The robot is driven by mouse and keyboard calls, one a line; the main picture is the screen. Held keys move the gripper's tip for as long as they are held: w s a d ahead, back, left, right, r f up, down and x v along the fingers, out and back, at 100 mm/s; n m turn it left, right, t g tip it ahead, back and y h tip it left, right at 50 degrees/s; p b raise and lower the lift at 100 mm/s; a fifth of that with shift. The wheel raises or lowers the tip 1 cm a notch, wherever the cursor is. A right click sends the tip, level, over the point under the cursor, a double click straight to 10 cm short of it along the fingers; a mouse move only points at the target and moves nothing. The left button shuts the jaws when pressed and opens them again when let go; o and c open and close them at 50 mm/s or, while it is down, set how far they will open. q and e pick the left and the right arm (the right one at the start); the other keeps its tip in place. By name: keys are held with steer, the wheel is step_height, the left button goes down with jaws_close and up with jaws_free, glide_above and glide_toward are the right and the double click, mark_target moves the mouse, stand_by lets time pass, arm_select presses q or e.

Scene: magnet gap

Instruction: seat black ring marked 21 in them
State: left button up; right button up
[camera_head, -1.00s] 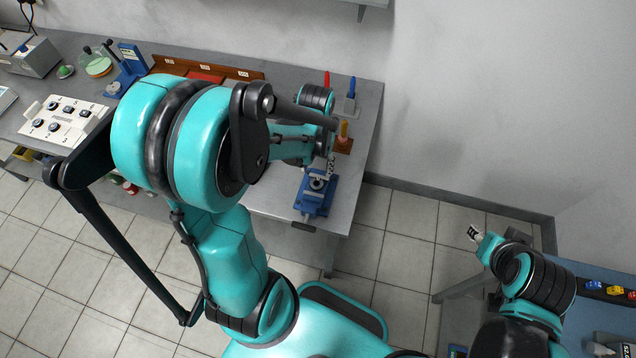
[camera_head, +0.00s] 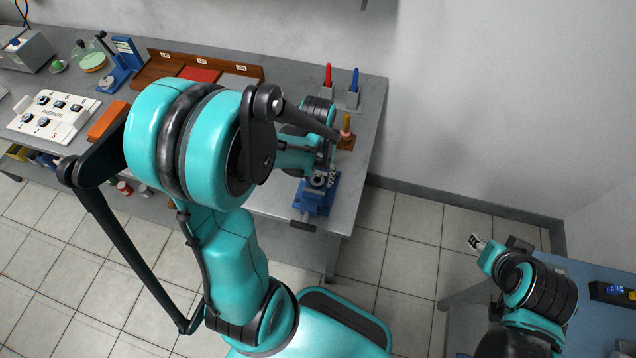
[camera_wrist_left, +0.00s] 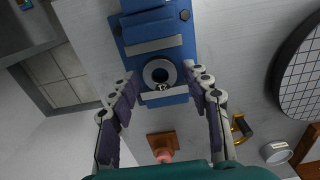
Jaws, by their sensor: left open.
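A blue vise (camera_head: 316,200) stands near the right front corner of the bench. In the left wrist view, a grey ring (camera_wrist_left: 160,63) with a dark hole lies at the vise's pale metal jaws (camera_wrist_left: 165,95). No marking is readable on it, and I cannot tell whether it is ring 21. My left gripper (camera_head: 325,174) is above the vise; in the left wrist view the gripper (camera_wrist_left: 160,84) is open, with its two fingers apart on either side of the ring. My right gripper (camera_head: 476,242) is far from the bench at the right, too small to judge.
Red (camera_head: 328,78) and blue (camera_head: 354,82) handled tools stand behind the vise. An orange-topped peg on a brown base (camera_head: 346,140) is close by. A brown rack (camera_head: 160,65), a white button panel (camera_head: 52,117) and an orange block (camera_head: 108,121) are to the left.

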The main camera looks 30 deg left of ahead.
arm_select(q)
steer(key=c, duration=0.9)
steer(key=shift+r+p, duration=2.05)
steer(key=shift+r, duration=0.55)
steer(key=shift+f, duration=0.1)
